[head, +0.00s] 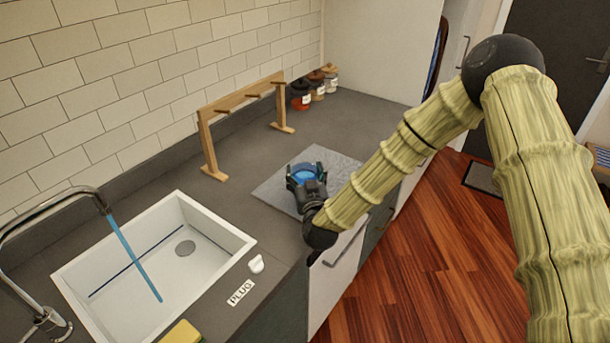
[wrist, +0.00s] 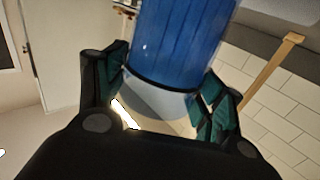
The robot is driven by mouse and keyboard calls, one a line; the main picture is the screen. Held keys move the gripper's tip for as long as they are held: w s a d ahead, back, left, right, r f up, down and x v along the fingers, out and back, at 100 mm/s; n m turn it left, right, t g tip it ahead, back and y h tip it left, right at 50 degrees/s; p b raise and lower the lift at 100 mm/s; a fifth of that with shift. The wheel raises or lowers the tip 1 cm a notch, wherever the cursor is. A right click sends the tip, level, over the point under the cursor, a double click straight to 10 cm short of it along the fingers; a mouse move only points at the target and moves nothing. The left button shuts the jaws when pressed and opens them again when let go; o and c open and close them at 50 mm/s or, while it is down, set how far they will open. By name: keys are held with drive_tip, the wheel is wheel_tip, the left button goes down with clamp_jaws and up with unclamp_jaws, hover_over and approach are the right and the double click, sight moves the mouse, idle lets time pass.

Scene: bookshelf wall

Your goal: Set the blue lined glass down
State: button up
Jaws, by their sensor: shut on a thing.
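The blue lined glass (wrist: 182,45) fills the upper middle of the wrist view, with thin vertical lines on its side and a dark band near a clear end. My gripper (wrist: 160,95) is shut on it, with a finger on each side. In the head view the glass shows as a blue patch (head: 304,172) within my gripper (head: 307,176), over a grey speckled mat (head: 280,192) on the counter. My gripper hides much of the glass there. I cannot tell whether its base touches the mat.
A wooden rack (head: 240,108) stands behind the mat against the tiled wall. Several lidded jars (head: 301,95) stand in the far corner. A white sink (head: 150,270) with running water is at left, with a white plug (head: 257,264) and a yellow sponge (head: 182,333) near its edge.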

drive_tip(key=shift+f, duration=0.7)
drive_tip(key=shift+f, duration=0.15)
drive_tip(key=o, duration=1.7)
drive_tip(key=shift+c, duration=0.2)
drive_tip(key=shift+r+p, duration=0.25)
drive_tip(key=shift+p, duration=0.05)
drive_tip(key=s+b, duration=0.1)
drive_tip(key=s, duration=0.3)
drive_tip(key=s+d+b, duration=0.1)
drive_tip(key=s+b, duration=0.1)
drive_tip(key=s, duration=0.2)
drive_tip(key=s+d+b, duration=0.1)
drive_tip(key=s+b, duration=0.1)
drive_tip(key=s, duration=0.2)
drive_tip(key=shift+f, duration=0.1)
